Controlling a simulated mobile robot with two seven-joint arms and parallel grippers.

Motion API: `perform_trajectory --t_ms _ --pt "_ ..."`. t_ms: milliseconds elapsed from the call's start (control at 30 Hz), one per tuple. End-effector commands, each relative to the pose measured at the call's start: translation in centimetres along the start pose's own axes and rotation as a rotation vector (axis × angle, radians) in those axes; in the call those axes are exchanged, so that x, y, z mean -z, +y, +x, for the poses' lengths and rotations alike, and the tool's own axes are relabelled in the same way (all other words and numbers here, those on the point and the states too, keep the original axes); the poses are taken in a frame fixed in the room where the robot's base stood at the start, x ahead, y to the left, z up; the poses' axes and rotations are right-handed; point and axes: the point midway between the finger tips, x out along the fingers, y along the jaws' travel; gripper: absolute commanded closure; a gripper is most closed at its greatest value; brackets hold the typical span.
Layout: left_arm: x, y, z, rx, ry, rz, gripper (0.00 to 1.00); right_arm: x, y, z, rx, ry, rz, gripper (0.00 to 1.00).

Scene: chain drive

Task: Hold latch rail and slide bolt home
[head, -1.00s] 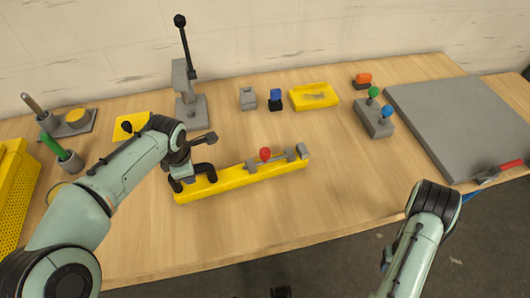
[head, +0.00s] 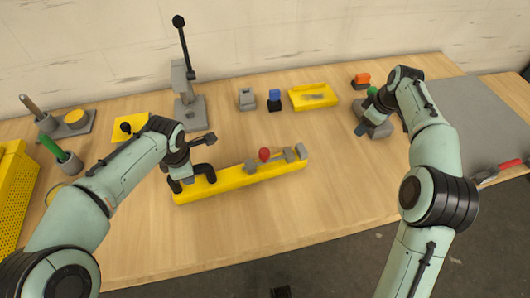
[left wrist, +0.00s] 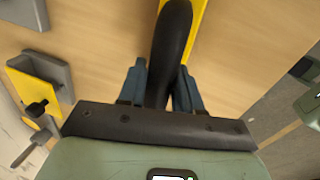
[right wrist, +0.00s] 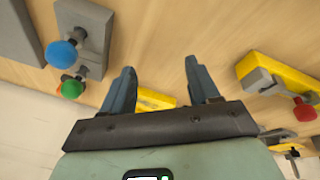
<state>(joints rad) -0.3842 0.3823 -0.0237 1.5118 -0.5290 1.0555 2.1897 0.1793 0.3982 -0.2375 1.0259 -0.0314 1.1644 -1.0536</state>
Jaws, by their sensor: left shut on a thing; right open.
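The yellow latch rail (head: 235,179) lies on the table, with a black arched handle (head: 207,168) at its left end. A grey bolt with a red knob (head: 265,154) sits on its right half, short of the grey block (head: 301,151) at the right end. My left gripper (left wrist: 158,88) is shut on the black handle (left wrist: 171,45). My right gripper (right wrist: 163,88) is open and empty above the table. In the right wrist view, the red knob (right wrist: 304,111) is to the right of its fingers.
A grey block with a blue knob (right wrist: 62,54) and a green knob (right wrist: 72,89) stands beside my right gripper. A yellow tray (head: 314,96) lies behind the rail. A grey lever stand (head: 188,110) is at the back. Table in front of the rail is clear.

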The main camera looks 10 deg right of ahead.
Motion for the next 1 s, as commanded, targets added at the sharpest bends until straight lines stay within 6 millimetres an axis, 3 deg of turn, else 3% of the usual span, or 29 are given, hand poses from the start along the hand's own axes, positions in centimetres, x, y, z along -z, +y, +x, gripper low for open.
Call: perform_trajectory --t_ms 33,100,200,300,400,533,633,1000 --pt "0.0 0.0 -0.1 -0.002 -0.001 0.000 1.00 3.7 -3.2 -0.5 0.066 0.040 -0.112 0.40" --pt "0.0 0.0 -0.1 -0.002 -0.001 0.000 1.00 7.4 -7.5 -1.4 0.150 0.083 -0.256 0.40" --pt "0.0 0.0 -0.1 -0.002 -0.001 0.000 1.00 11.4 -13.0 -3.0 0.251 0.136 -0.442 0.40" --pt "0.0 0.0 -0.1 -0.002 -0.001 0.000 1.00 13.8 -17.3 -4.5 0.324 0.174 -0.588 0.40" --pt "0.0 0.0 -0.1 -0.002 -0.001 0.000 1.00 15.1 -20.2 -5.6 0.371 0.199 -0.686 0.40" --pt "0.0 0.0 -0.1 -0.002 -0.001 0.000 1.00 15.7 -21.9 -5.9 0.398 0.211 -0.741 0.40" --pt "0.0 0.0 -0.1 -0.002 -0.001 0.000 1.00 15.8 -22.5 -5.1 0.403 0.212 -0.748 0.40" --pt "-0.1 0.0 -0.1 -0.002 -0.001 0.000 1.00 16.1 -25.4 1.4 0.401 0.211 -0.743 0.40"
